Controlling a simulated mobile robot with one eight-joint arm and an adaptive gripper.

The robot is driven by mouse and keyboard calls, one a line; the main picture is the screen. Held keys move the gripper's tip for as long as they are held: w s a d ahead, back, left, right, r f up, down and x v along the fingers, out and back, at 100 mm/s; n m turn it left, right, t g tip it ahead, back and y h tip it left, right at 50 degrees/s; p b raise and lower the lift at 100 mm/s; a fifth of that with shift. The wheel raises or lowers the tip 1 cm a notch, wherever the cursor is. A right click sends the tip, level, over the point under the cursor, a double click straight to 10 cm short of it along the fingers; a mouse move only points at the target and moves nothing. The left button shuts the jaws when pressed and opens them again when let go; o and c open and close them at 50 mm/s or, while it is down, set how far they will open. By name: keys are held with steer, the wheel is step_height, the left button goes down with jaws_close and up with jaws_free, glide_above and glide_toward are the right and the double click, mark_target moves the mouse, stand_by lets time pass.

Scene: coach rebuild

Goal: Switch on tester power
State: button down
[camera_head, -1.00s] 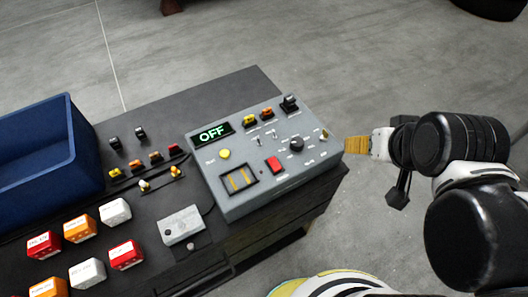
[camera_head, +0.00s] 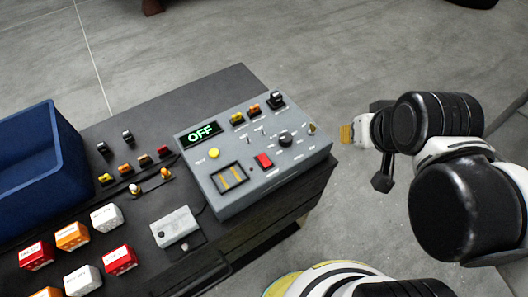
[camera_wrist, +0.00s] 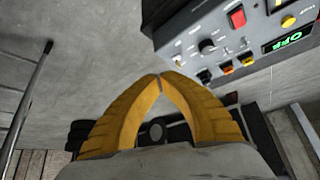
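The grey tester (camera_head: 240,185) sits on the dark bench in the head view, its display (camera_head: 200,134) reading OFF in green. Its panel carries a red rocker switch (camera_head: 264,160), a black knob (camera_head: 285,138), a yellow button (camera_head: 214,153) and small toggles. The tester also shows at the upper right of the wrist view (camera_wrist: 190,35). My gripper (camera_head: 345,134) is to the right of the tester, apart from it. In the wrist view its yellow fingers (camera_wrist: 160,77) meet at the tips with nothing between them. Which control is the power switch cannot be read.
A blue bin (camera_head: 40,160) stands at the left of the bench. Red, orange and white blocks (camera_head: 106,218), a small grey box (camera_head: 176,228) and several small connectors (camera_head: 145,160) lie left of the tester. Open floor (camera_head: 400,60) lies beyond and to the right.

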steer(key=w+a+r+n+g+y+p, duration=0.1)
steer(key=w+a+n+p, duration=0.1)
steer(key=a, duration=0.2)
steer(key=w+a+r+n+g+p, duration=0.1)
steer(key=w+a+r+g+p, duration=0.1)
steer(key=a+p, duration=0.15)
steer(key=n+g+p, duration=0.2)
steer(key=n+p, duration=0.1)
glide_above(263, 152)
steer(key=s+d, duration=0.1)
steer(key=s, duration=0.1)
step_height(263, 152, down, 2)
steer(key=shift+d+f, duration=0.15)
steer(key=shift+f, duration=0.05)
steer(key=f+b, duration=0.1)
steer(key=f, duration=0.3)
steer(key=w+f+b, duration=0.1)
steer(key=f+b, duration=0.1)
steer(key=f, duration=0.3)
steer(key=a+f+b, duration=0.1)
steer(key=f+b, duration=0.1)
steer(key=f, duration=0.3)
steer(key=shift+w, duration=0.3)
